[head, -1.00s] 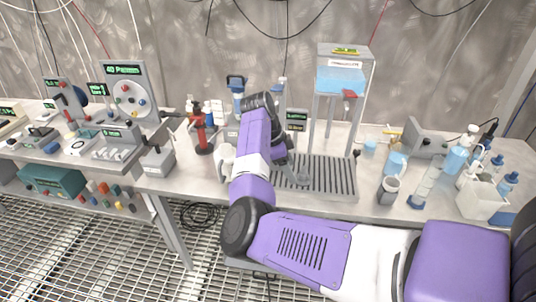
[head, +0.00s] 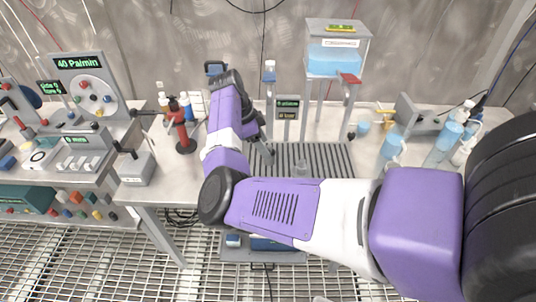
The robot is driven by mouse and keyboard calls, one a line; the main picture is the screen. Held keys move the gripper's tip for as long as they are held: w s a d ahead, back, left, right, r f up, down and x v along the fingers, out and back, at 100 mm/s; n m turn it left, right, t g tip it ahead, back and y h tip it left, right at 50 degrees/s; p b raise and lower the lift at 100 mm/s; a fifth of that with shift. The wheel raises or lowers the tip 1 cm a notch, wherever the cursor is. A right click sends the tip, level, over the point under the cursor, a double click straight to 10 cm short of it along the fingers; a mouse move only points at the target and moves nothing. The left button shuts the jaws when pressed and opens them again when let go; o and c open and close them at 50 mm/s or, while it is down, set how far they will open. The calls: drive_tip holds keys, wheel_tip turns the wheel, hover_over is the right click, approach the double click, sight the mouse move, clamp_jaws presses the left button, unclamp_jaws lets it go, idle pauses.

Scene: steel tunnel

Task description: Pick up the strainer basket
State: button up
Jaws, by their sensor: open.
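My arm reaches over the steel bench in the head view. No other basket is clearly visible; my arm hides the bench's right front.
A tank stand with blue liquid (head: 335,62) rises behind the tray. A red-and-black tool (head: 181,128) stands left of my arm. A control panel (head: 85,88) fills the left side. Blue bottles (head: 450,135) stand at the right. A blue-lidded box (head: 270,244) sits below the bench.

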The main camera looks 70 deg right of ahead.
sight(269, 149)
drive_tip(key=shift+p+x, duration=0.65)
drive_tip(key=shift+x, duration=1.7)
drive_tip(key=shift+s+r, duration=0.15)
drive_tip(key=shift+s, duration=0.05)
clamp_jaws()
drive_tip(key=shift+r, duration=0.55)
wheel_tip(269, 149, up, 2)
drive_tip(key=shift+r+b, duration=0.25)
drive_tip(key=shift+b, duration=0.45)
drive_tip(key=s+a+b, duration=0.1)
drive_tip(key=s+a, duration=0.2)
drive_tip(key=a, duration=0.5)
drive_tip(key=s+a+b, duration=0.1)
drive_tip(key=s+a, duration=0.3)
drive_tip(key=a, duration=0.4)
drive_tip(key=shift+a, duration=0.35)
